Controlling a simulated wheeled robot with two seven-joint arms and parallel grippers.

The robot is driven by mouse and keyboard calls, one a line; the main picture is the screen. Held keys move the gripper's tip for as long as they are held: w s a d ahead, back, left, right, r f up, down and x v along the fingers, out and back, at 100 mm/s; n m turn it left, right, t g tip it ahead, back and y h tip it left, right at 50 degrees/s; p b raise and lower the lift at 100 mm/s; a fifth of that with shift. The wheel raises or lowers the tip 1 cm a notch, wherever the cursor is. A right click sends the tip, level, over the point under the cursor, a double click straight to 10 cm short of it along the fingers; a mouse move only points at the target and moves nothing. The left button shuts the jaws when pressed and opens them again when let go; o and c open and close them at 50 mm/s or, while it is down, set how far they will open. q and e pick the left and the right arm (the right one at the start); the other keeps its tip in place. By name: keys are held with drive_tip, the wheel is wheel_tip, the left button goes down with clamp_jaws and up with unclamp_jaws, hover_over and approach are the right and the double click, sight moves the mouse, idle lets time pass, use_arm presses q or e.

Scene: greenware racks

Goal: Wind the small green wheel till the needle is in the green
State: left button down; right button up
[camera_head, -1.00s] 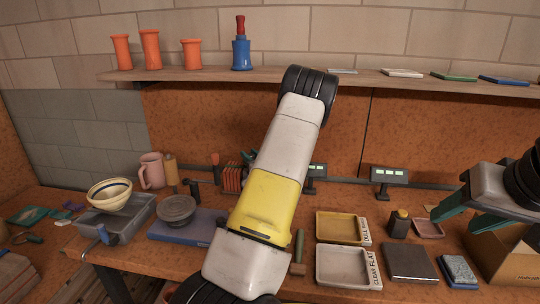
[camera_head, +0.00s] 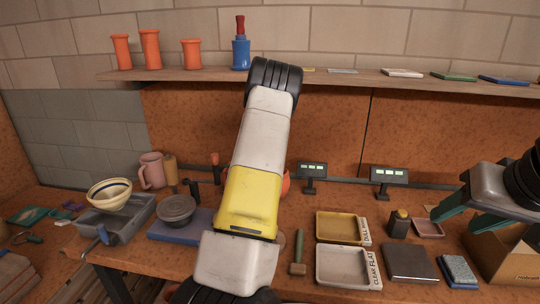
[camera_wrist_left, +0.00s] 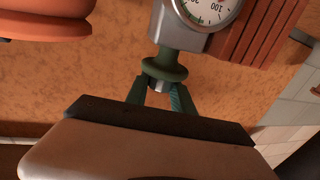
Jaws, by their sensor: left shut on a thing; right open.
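The small green wheel (camera_wrist_left: 168,68) sits on a short stem below a grey gauge body in the left wrist view. The white dial (camera_wrist_left: 208,8) is cut off by the top edge; some numbers and a green band show, but I cannot make out the needle. My left gripper (camera_wrist_left: 160,92) has its green fingers at the wheel's near end, shut on it. In the head view my left arm hides the gauge, the wheel and the left gripper. My right gripper (camera_head: 470,214) is open and empty at the right, above the bench.
Reddish ribs (camera_wrist_left: 255,32) stand beside the gauge, and an orange rounded thing (camera_wrist_left: 45,22) is at upper left. On the bench are a yellow tray (camera_head: 339,227), a white tray (camera_head: 342,265), a dark slab (camera_head: 409,262) and a cardboard box (camera_head: 500,255). Two small displays (camera_head: 312,171) stand behind.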

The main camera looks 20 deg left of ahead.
idle(0.4)
use_arm(q)
drive_tip(key=c, duration=1.1)
unclamp_jaws()
drive_tip(key=v, duration=0.8)
drive_tip(key=shift+w, duration=0.1)
